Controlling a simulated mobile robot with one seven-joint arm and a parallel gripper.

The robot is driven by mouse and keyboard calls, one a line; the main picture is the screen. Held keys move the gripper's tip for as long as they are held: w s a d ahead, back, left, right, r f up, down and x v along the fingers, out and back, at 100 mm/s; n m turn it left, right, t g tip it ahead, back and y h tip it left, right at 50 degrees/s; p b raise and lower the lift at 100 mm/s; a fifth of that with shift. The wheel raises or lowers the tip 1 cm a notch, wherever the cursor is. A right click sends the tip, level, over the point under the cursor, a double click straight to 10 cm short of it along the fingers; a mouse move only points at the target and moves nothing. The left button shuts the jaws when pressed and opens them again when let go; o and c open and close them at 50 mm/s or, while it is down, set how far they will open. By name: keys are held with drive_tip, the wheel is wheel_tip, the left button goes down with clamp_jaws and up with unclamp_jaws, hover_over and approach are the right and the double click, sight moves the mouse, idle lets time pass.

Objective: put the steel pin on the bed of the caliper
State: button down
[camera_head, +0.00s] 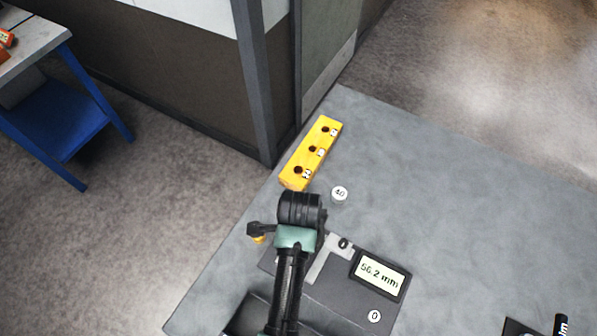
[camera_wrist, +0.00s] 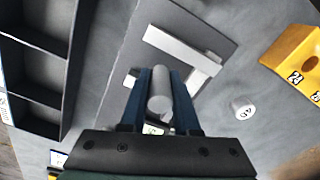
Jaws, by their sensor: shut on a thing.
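The steel pin (camera_wrist: 160,92) is a plain grey cylinder held between the two blue fingers of my gripper (camera_wrist: 160,82) in the wrist view. The caliper is a dark plate (camera_wrist: 130,66) with light grey jaws (camera_wrist: 185,48), seen beyond my fingers.
A yellow block (camera_head: 311,153) with three numbered holes lies near the table's back edge. A dark compartment tray (camera_wrist: 66,60) is left in the wrist view. The table's right side (camera_head: 480,220) is largely clear.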

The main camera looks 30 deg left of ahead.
drive_tip(key=shift+f, duration=2.1)
drive_tip(key=shift+a+f, duration=0.1)
drive_tip(key=c, duration=0.9)
unclamp_jaws()
